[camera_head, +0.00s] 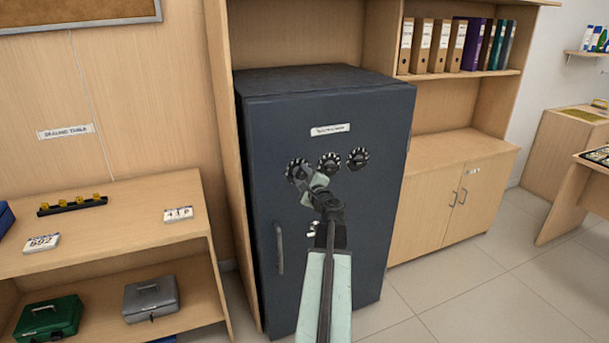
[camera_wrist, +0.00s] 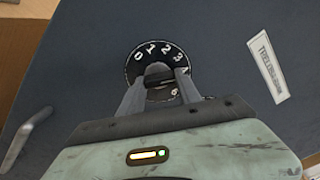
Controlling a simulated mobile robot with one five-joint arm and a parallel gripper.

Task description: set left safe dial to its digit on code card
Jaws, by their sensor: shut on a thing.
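The dark safe (camera_head: 300,115) has three black dials in a row: the left dial (camera_head: 294,166), the middle dial (camera_head: 329,162) and the right dial (camera_head: 358,158). My gripper (camera_head: 303,177) is at the left dial. In the wrist view my gripper (camera_wrist: 159,84) is shut on the knob of the left dial (camera_wrist: 150,52), whose white digits 0, 1, 2 and 3 show along the upper edge. Its lower digits are partly hidden by the fingers.
The safe has a vertical handle (camera_head: 280,249) below the left dial and a white label (camera_head: 329,129) above the dials. A green cash box (camera_head: 48,318) and a grey one (camera_head: 151,298) stand on the lower shelf. Floor (camera_head: 440,275) is clear at right.

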